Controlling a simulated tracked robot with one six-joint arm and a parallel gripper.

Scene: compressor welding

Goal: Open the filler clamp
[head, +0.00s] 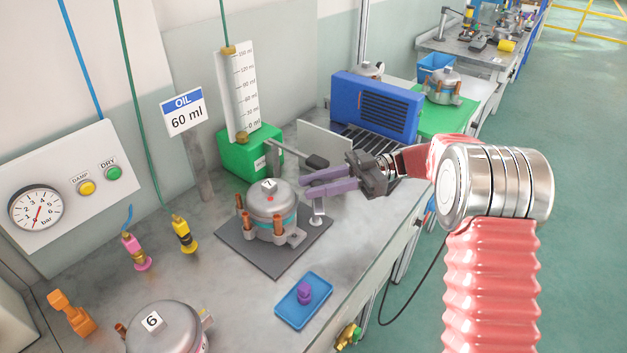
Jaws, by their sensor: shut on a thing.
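A small grey upright piece (317,219), which looks like the filler clamp, stands at the right edge of the dark mat by the compressor marked 7 (270,203). My gripper (303,181) reaches in from the right with its two purple fingers at the top of this piece. The fingers are shut on it, and they hide its upper part. The compressor stands upright with copper-coloured stubs around it. Behind the fingers, a bar with a dark handle (317,161) extends from the green oil filler box (240,157).
A blue tray (303,301) with a purple part lies in front of the mat. A compressor marked 6 (163,328) is at the bottom. Pink (135,252) and yellow (184,234) fittings stand at left. A blue vented box (375,105) stands behind my gripper.

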